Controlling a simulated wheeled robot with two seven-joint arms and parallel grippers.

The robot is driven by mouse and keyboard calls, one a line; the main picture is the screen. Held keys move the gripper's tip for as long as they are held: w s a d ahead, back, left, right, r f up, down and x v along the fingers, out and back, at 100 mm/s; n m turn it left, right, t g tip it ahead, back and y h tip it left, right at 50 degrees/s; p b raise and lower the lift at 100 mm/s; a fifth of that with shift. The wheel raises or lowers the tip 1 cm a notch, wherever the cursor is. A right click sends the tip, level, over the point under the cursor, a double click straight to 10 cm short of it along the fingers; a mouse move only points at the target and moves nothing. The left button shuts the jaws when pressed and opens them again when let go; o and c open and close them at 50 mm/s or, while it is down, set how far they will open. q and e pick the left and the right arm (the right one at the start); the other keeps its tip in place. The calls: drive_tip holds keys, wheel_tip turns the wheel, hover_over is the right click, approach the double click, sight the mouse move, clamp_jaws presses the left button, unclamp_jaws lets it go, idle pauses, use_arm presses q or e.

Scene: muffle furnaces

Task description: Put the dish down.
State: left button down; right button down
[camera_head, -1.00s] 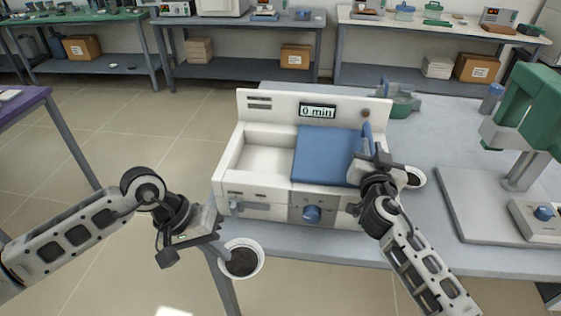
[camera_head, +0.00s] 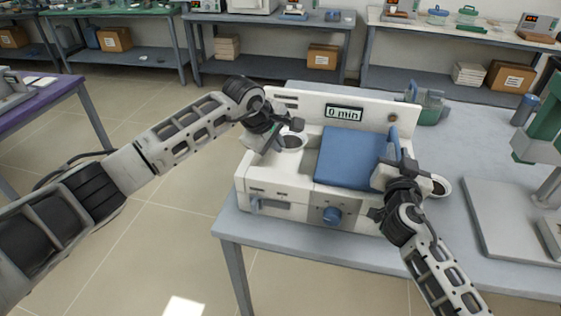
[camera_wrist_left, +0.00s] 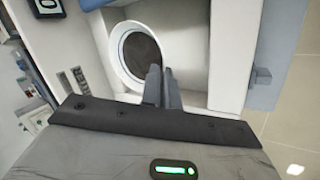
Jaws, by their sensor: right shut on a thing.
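A white dish with dark contents (camera_head: 292,141) is at the open left part of the white furnace (camera_head: 283,197). It also shows in the left wrist view (camera_wrist_left: 118,65). My left gripper (camera_head: 284,133) has its fingers close together at the dish rim, shut on it. I cannot tell whether the dish touches the chamber floor. The blue lid (camera_head: 347,158) lies over the right part of the furnace. My right gripper (camera_head: 394,158) is shut at the blue handle (camera_head: 393,134) on its right side; its fingertips are partly hidden.
A second dark-filled dish (camera_head: 441,185) is right of the furnace, partly behind my right wrist. The furnace display (camera_head: 344,112) reads "0 min". Grey tabletop (camera_head: 455,235) is clear in front.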

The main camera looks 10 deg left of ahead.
use_arm(q)
drive_tip(key=shift+f, duration=2.75)
use_arm(e)
drive_tip(key=shift+d, duration=0.2)
use_arm(q)
drive_tip(key=shift+f, duration=0.3)
drive_tip(key=c, duration=1.9)
unclamp_jaws()
drive_tip(key=shift+c, duration=0.2)
